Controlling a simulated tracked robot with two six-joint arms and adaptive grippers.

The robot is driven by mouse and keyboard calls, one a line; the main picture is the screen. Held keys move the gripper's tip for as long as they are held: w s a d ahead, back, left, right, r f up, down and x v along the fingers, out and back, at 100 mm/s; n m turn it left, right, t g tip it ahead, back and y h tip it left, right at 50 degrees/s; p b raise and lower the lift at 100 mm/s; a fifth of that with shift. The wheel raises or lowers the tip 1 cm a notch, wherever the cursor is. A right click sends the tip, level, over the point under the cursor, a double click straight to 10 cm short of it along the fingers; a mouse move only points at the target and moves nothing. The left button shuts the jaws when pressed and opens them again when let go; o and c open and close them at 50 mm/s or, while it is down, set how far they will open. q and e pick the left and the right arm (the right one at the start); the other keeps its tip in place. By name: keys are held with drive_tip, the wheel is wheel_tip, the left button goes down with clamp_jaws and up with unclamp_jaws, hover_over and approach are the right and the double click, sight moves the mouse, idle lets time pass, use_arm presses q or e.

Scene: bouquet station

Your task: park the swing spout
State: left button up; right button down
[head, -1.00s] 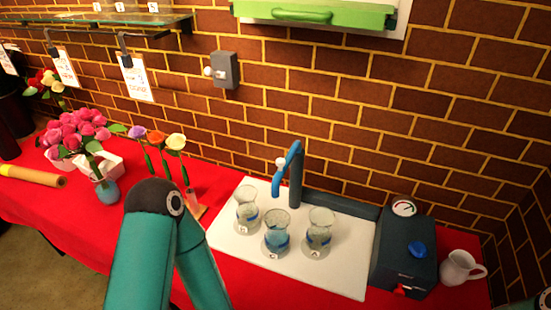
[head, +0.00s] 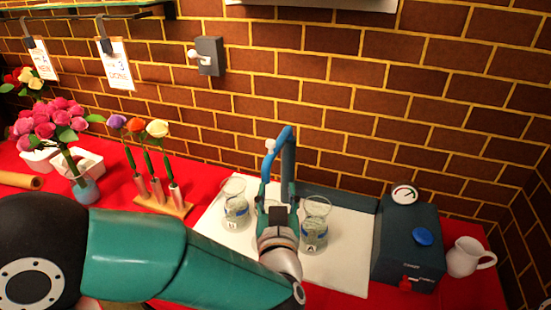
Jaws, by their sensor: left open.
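The swing spout (head: 280,137) is a blue curved tube on a dark upright post, with a pale knob (head: 270,145) on its side. It stands at the back of a white board (head: 348,225), its outlet end pointing down toward the front. My left gripper (head: 278,190) is open, just in front of and below the spout's outlet end. Whether it touches the spout I cannot tell. One glass vase (head: 235,207) stands left of the gripper and another (head: 315,222) stands right. The gripper mostly hides a middle vase. My right gripper is not in view.
Right of the board is a dark box (head: 408,235) with a gauge, a blue knob and a red tap. A white jug (head: 468,257) stands beyond it. Flowers in a wooden stand (head: 165,203) and pink roses (head: 50,122) are at left. The brick wall closes the back.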

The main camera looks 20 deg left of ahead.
sight(271, 146)
use_arm(q)
drive_tip(key=shift+n+y, duration=0.3)
drive_tip(key=shift+y, duration=0.2)
drive_tip(key=p+x, duration=0.1)
drive_tip(key=x, duration=0.4)
drive_tip(key=r+p+x, duration=0.1)
drive_tip(key=p+x, duration=0.1)
drive_tip(key=x, duration=0.3)
drive_tip(key=r+p+x, duration=0.1)
drive_tip(key=x, duration=0.5)
drive_tip(key=shift+a, duration=0.25)
